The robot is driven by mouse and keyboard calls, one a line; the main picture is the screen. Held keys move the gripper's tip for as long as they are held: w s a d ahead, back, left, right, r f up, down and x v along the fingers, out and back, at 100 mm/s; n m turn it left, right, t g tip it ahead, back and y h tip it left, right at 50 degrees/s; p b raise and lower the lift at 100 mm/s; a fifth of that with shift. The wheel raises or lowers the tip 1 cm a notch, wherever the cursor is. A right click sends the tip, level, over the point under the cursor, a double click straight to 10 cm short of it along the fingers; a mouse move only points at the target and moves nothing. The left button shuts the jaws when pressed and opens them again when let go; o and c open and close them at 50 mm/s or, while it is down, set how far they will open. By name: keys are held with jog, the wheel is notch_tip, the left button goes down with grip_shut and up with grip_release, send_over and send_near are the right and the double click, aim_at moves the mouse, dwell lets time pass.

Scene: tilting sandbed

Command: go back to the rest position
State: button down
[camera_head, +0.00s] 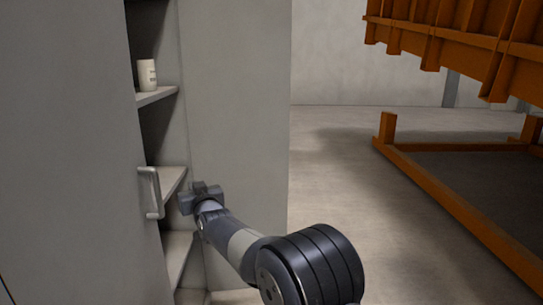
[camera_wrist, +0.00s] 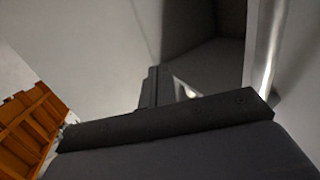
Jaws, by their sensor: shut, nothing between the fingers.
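My gripper (camera_head: 200,192) is in front of the partly open grey cabinet, just right of the door handle (camera_head: 151,192) in the picture. It is shut and empty. Whether it touches the handle or the cabinet I cannot tell. In the wrist view my gripper (camera_wrist: 150,88) shows as a dark shape with grey surfaces close behind it. My arm reaches from the lower right toward the cabinet.
The cabinet door (camera_head: 70,150) stands at the left, with shelves showing in the gap. A white container (camera_head: 147,75) stands on an upper shelf (camera_head: 157,96). The orange sandbed structure (camera_head: 460,215) is at the right. Open floor (camera_head: 340,160) lies between.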

jog(key=a+p, duration=0.2)
jog(key=a, duration=0.4)
jog(key=shift+s+a, duration=0.2)
jog(key=shift+a, duration=0.05)
